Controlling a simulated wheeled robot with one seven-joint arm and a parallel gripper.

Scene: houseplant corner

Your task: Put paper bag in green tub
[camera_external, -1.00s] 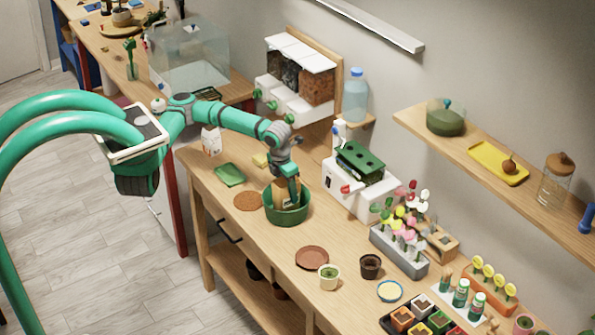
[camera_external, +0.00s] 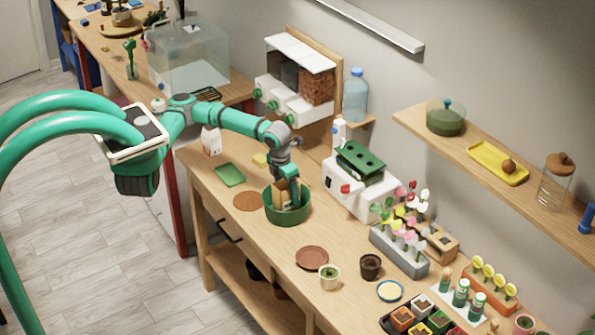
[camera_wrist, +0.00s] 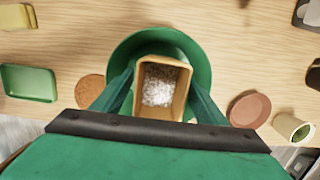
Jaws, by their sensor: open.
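The green tub (camera_external: 288,217) stands on the wooden bench and also shows in the wrist view (camera_wrist: 198,58). The brown paper bag (camera_external: 279,190) is inside it, upright, its open top showing white granules in the wrist view (camera_wrist: 160,88). My gripper (camera_external: 289,192) is down at the tub. In the wrist view its fingers (camera_wrist: 160,95) lie on either side of the bag, open. Whether the fingers touch the bag's sides I cannot tell. The bag's bottom is hidden by the tub wall.
A cork mat (camera_external: 248,201) and a green tray (camera_external: 230,175) lie left of the tub. A terracotta saucer (camera_external: 312,258) and a small cream pot (camera_external: 329,278) are to its front right. A white machine (camera_external: 343,190) stands behind right.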

